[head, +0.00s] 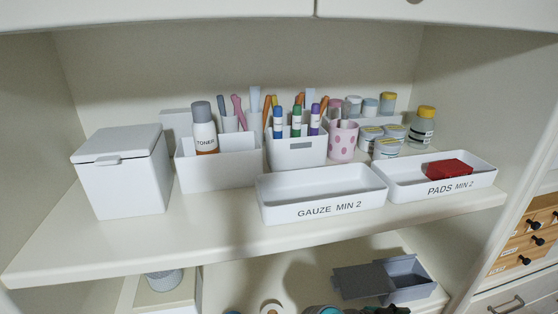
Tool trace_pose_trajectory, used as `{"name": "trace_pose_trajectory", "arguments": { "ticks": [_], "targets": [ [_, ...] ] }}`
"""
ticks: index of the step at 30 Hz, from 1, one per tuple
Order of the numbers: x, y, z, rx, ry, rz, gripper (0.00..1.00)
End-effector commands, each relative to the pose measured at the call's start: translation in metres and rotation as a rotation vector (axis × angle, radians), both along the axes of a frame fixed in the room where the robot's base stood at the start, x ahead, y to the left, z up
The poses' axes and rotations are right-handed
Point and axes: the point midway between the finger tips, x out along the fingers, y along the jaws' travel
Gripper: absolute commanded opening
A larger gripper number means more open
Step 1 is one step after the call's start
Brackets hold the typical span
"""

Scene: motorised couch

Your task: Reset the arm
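My gripper and arm do not show clearly in the head view. A small dark shape at the bottom edge is cut off, and I cannot tell what it is. A cream shelf (225,236) fills the middle of the view. On its front stand an empty white tray marked "GAUZE MIN 2" (318,211) and, to its right, a white tray marked "PADS MIN 2" (441,187) with a red packet (449,168) in it.
A closed white lidded box (122,180) stands at the left. Bins with a toner bottle (204,128) and markers (297,121), a pink spotted cup (343,142) and several jars stand behind. Below are a grey box (408,283) and small drawers (520,247) at right.

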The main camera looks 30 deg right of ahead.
Motion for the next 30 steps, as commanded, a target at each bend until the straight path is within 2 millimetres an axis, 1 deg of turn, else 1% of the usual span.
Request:
{"name": "trace_pose_trajectory", "arguments": {
  "ticks": [11,17,19,23,24,26,30],
  "targets": [
    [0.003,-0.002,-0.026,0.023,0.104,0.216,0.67],
    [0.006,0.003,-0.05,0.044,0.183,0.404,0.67],
    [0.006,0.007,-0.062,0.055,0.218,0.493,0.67],
    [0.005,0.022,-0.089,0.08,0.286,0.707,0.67],
    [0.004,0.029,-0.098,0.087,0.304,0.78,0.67],
    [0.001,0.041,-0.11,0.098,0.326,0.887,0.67],
    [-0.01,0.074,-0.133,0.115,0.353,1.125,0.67]
  ]
}}
